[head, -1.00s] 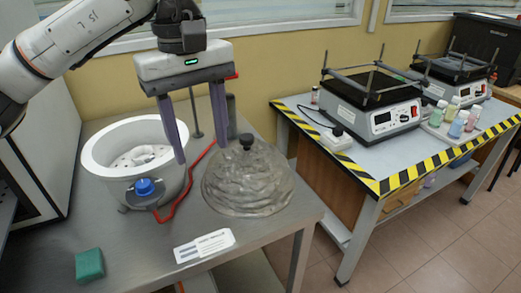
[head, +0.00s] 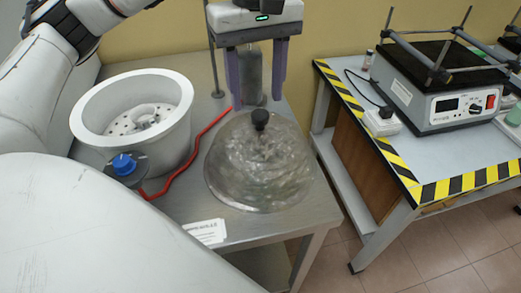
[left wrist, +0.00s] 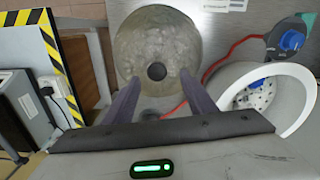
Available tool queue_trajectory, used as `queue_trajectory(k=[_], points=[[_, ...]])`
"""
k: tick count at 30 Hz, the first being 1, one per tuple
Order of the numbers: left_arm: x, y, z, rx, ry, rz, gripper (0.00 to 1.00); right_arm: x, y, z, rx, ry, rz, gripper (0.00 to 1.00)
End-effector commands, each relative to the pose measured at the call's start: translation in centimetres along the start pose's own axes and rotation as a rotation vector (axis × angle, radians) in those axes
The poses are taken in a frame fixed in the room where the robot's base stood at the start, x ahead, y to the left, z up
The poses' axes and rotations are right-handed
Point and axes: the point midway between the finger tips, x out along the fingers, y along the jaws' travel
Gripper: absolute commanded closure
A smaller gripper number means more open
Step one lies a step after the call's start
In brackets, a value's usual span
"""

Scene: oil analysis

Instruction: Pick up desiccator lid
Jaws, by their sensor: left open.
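The desiccator lid (head: 258,170) is a clear, wavy glass dome with a dark round knob (head: 260,119) on top. It rests on the metal table. In the left wrist view the lid (left wrist: 157,40) shows from above, with its knob (left wrist: 157,71) between and just beyond the fingertips. My left gripper (head: 256,104) is open and empty, its two purple fingers pointing down behind the knob in the head view. In the left wrist view the fingertips (left wrist: 158,78) lie on either side of the knob's line. Whether they touch the lid cannot be told. My right gripper is not in view.
The white desiccator bowl (head: 85,125) with a perforated plate stands left of the lid. A white label card (head: 206,231) is at the front. A second table (head: 340,85) holds a hotplate (head: 440,95).

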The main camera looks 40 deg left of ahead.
Motion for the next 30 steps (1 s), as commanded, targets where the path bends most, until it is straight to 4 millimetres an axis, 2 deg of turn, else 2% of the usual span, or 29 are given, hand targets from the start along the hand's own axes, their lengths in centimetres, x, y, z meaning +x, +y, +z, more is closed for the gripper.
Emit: queue_trajectory(k=[7,16,25,30], points=[[3.5,0.4,0.2,-0.002,0.0,-0.003,0.49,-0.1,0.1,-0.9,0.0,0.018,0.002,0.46],[4.0,0.4,0.2,-0.002,0.0,0.0,0.49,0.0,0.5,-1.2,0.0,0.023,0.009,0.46],[4.0,0.4,0.2,-0.002,-0.001,0.0,1.0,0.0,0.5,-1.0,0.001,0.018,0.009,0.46],[4.0,0.4,0.2,-0.002,-0.001,-0.001,1.0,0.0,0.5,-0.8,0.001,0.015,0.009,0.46]])
